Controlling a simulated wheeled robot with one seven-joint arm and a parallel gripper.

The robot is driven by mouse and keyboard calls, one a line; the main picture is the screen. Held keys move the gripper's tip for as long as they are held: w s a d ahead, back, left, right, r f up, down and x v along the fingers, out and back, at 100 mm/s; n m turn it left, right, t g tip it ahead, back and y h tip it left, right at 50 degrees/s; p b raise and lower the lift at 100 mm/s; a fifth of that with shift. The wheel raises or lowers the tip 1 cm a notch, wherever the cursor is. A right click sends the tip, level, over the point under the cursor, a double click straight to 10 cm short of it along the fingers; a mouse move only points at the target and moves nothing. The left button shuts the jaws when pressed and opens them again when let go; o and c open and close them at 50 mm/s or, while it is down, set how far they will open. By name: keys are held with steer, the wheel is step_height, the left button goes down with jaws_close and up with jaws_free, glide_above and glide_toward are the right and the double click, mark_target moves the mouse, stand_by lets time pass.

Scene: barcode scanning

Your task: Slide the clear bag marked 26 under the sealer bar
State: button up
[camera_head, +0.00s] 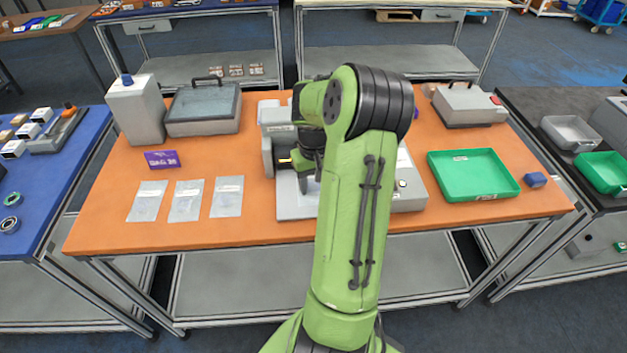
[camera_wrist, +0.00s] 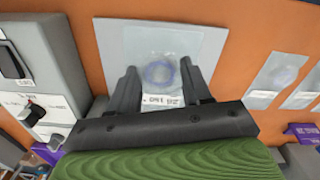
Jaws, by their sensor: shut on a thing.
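A clear bag (camera_wrist: 155,48) with a bluish ring inside and a white printed label lies over a pale plate (camera_wrist: 213,50) in the wrist view. Its label is too small to read surely as 26. My gripper (camera_wrist: 160,82) is shut on this bag, its label end between the two dark fingers. In the head view my green arm hides the bag and most of the gripper. The sealer (camera_head: 267,155) stands mid-bench, partly behind my arm, with its pale base plate (camera_head: 290,205) in front. I cannot make out the sealer bar clearly. A purple sign (camera_head: 162,159) appears to read BAG 26.
Three clear bags (camera_head: 186,201) lie in a row on the orange bench (camera_head: 110,225), left of the sealer. A grey control box (camera_head: 408,192) adjoins the plate on the right. A green tray (camera_head: 473,175) and small blue block (camera_head: 536,180) sit farther right. Grey cases (camera_head: 203,112) stand behind.

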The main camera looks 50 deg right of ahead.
mark_target(311, 178)
steer(key=f+b, duration=0.2)
steer(key=f, duration=0.1)
steer(key=shift+w+d+f, duration=0.15)
steer(key=shift+d, duration=0.05)
step_height(311, 178, down, 2)
steer(key=shift+a+f+b, duration=0.1)
steer(key=shift+b, duration=0.95)
steer(key=shift+w+d+r+p, duration=0.15)
steer(key=shift+d+r+p, duration=0.05)
steer(key=shift+p, duration=0.15)
steer(key=shift+w+d+p, duration=0.7)
steer(key=shift+w+d, duration=0.15)
steer(key=shift+d, duration=0.05)
steer(key=shift+w+d+f+p, duration=0.2)
steer(key=shift+w+d+p, duration=0.6)
steer(key=shift+w+d, duration=0.3)
steer(key=shift+s+d, duration=0.1)
steer(key=o, duration=1.1)
steer(key=shift+o, duration=0.2)
